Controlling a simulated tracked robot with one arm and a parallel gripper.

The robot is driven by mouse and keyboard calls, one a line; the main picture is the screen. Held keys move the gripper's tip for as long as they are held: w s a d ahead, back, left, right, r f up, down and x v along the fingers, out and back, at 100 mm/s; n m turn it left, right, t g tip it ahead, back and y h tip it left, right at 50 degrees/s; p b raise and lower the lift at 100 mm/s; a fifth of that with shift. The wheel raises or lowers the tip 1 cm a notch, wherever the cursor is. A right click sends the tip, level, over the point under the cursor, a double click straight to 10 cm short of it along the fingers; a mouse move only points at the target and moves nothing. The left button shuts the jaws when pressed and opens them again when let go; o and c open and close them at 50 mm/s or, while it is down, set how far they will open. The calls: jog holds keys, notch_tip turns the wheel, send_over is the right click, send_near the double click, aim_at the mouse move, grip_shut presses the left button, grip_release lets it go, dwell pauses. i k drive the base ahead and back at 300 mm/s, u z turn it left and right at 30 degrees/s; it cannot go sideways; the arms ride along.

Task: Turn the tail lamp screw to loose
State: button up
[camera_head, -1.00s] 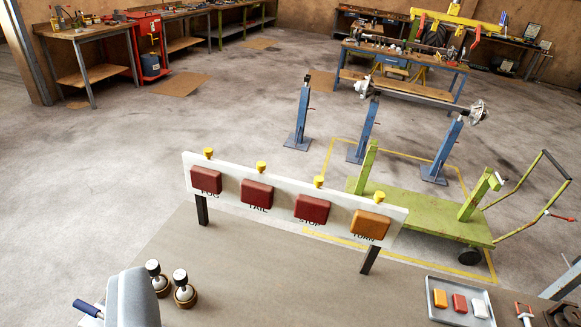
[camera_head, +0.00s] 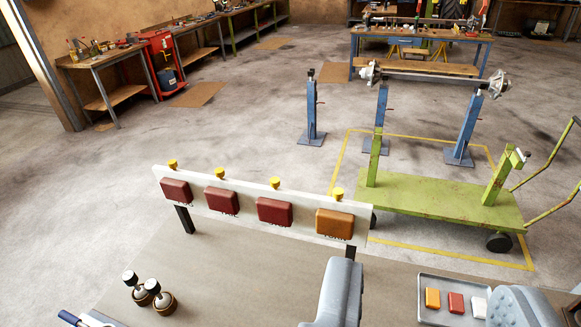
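A white lamp board (camera_head: 250,217) stands on dark legs at the bench's far edge and carries a row of lamps. The tail lamp (camera_head: 222,201) is the dark red one second from the left. Its yellow screw (camera_head: 220,173) stands upright above it on the board's top edge; its turn state is too small to read. My gripper (camera_head: 430,278) shows at the bottom right as two grey fingers set wide apart, with nothing held between them. It is to the right of and nearer than the tail lamp screw, not touching the board.
Other yellow screws top the fog lamp (camera_head: 175,191), stop lamp (camera_head: 274,211) and orange turn lamp (camera_head: 334,224). Two black-topped brass pieces (camera_head: 155,295) stand at left on the bench (camera_head: 220,270). A tray (camera_head: 428,312) of coloured lenses lies near my gripper. A green cart (camera_head: 430,203) stands beyond.

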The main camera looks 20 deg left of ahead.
aim_at(219, 172)
jog(key=z, duration=1.85)
jog(key=k, duration=1.95)
jog(key=u, duration=1.75)
jog(key=i, duration=1.05)
